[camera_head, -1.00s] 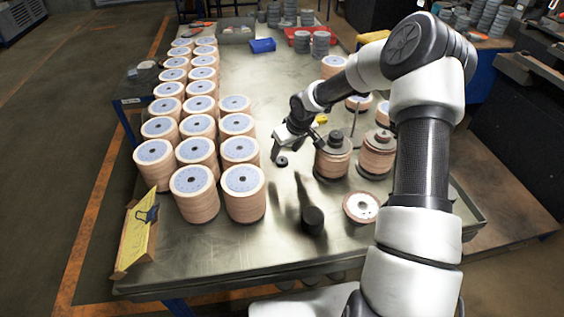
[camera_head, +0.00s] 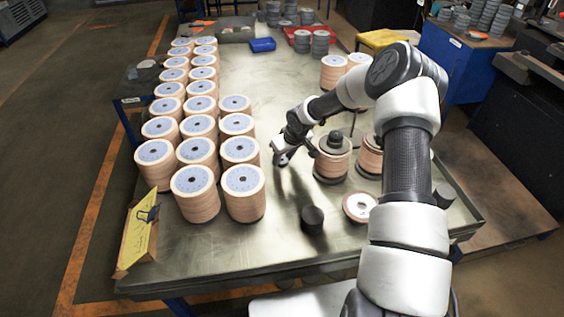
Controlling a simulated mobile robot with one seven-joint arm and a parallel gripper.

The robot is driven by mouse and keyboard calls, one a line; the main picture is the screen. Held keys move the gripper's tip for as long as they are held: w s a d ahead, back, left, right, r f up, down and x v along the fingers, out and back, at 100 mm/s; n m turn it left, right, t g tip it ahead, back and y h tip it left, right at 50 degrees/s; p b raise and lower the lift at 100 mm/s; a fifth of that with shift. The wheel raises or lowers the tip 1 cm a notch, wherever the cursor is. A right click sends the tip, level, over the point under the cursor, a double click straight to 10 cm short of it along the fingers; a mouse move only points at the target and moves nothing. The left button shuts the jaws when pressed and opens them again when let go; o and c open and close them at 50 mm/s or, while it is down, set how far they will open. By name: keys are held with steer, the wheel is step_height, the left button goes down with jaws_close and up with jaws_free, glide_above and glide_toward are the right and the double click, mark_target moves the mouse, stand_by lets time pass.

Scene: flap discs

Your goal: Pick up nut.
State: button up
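Only a dark patch of the nut (camera_head: 283,160) shows now, at my gripper's fingertips. My gripper (camera_head: 281,158) points down at the nut's place, between the rows of flap discs and the spindle stacks. The fingers are small and partly cover the nut, so I cannot tell whether they are open or shut on it.
Flap disc stacks (camera_head: 244,200) stand in rows to the left. A disc stack with a dark cap (camera_head: 332,160) stands close right of my gripper. A black cylinder (camera_head: 312,220) and a single disc (camera_head: 360,207) are nearer. A blue tray (camera_head: 262,45) is far back.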

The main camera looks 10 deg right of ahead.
mark_target(283, 161)
steer(key=shift+c, duration=0.9)
steer(key=shift+r, duration=0.2)
step_height(283, 161, up, 9)
steer(key=s+d+r+m+h, duration=0.1)
steer(key=s+r+m, duration=0.1)
steer(key=s+r, duration=0.4)
steer(key=s+d+r+m+h, duration=0.15)
steer(key=s+r, duration=0.25)
steer(key=s, duration=0.4)
steer(key=w+d+r+m, duration=0.2)
steer(key=w+d+m, duration=0.1)
steer(key=d, duration=1.1)
steer(key=w+d+r+m, duration=0.2)
steer(key=w+d+m, duration=0.1)
steer(key=d, duration=1.1)
steer(key=shift+n+h, duration=0.25)
steer(key=shift+h, duration=0.3)
steer(key=shift+f+b, duration=1)
steer(key=shift+f, duration=1.45)
steer(key=shift+f+b, duration=0.95)
steer(key=shift+f, duration=0.3)
